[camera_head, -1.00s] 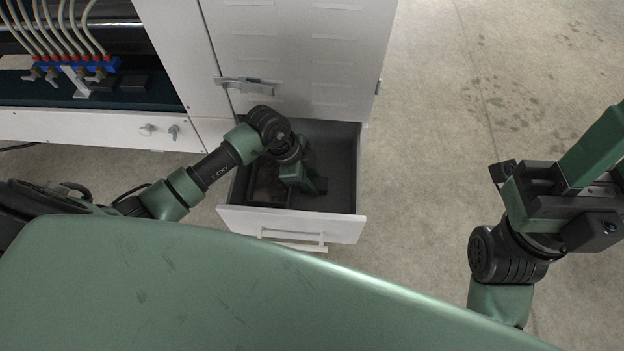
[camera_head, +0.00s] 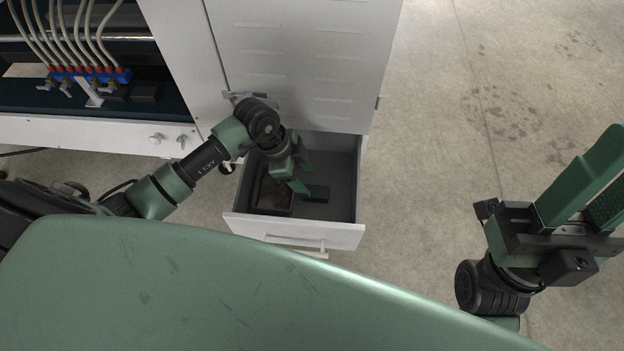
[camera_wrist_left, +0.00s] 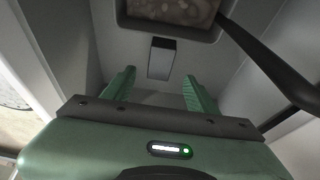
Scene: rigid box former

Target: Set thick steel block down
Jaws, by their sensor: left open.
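The thick steel block (camera_head: 316,193) lies as a small dark block on the drawer floor, just right of my left gripper in the head view. In the left wrist view the block (camera_wrist_left: 161,58) shows a pale end and a dark face, ahead of and between the spread fingers, apart from them. My left gripper (camera_head: 298,182) is open and empty inside the drawer (camera_head: 295,232); its fingers (camera_wrist_left: 158,82) show wide apart in the wrist view. My right gripper (camera_head: 594,180) is raised at the right, open and empty.
A dark open tray (camera_head: 268,207) sits in the left part of the drawer, close to my left gripper. The white cabinet (camera_head: 300,65) rises behind it. Hoses on a blue manifold (camera_head: 90,75) are at upper left. The concrete floor (camera_head: 440,180) at right is clear.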

